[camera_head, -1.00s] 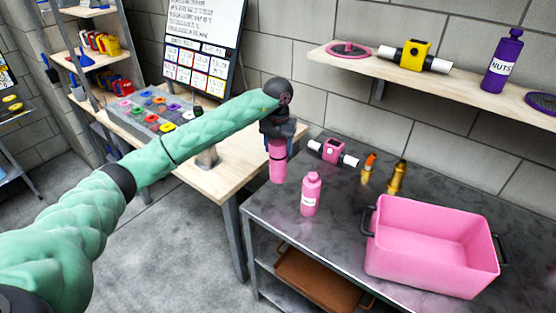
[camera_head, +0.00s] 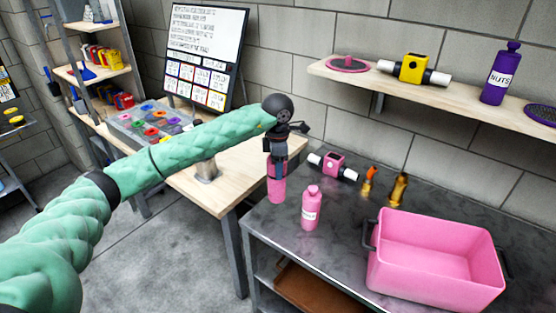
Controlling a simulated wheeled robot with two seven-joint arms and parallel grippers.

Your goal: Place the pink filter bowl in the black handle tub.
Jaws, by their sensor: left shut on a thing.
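My left gripper (camera_head: 277,166) points down and is shut on a pink cylinder, which looks like the pink filter bowl (camera_head: 277,190). It holds the bowl upright near the gap between the wooden table and the dark metal table. The gripper hides the bowl's upper part. The pink tub with black handles (camera_head: 383,270) stands on the dark table at the right. The inside that shows is empty. The bowl is well to the left of the tub. My right gripper is out of view.
A pink bottle (camera_head: 311,209) stands on the dark table (camera_head: 345,215) between bowl and tub. A wall shelf (camera_head: 440,87) overhangs the back with a purple bottle (camera_head: 501,77).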

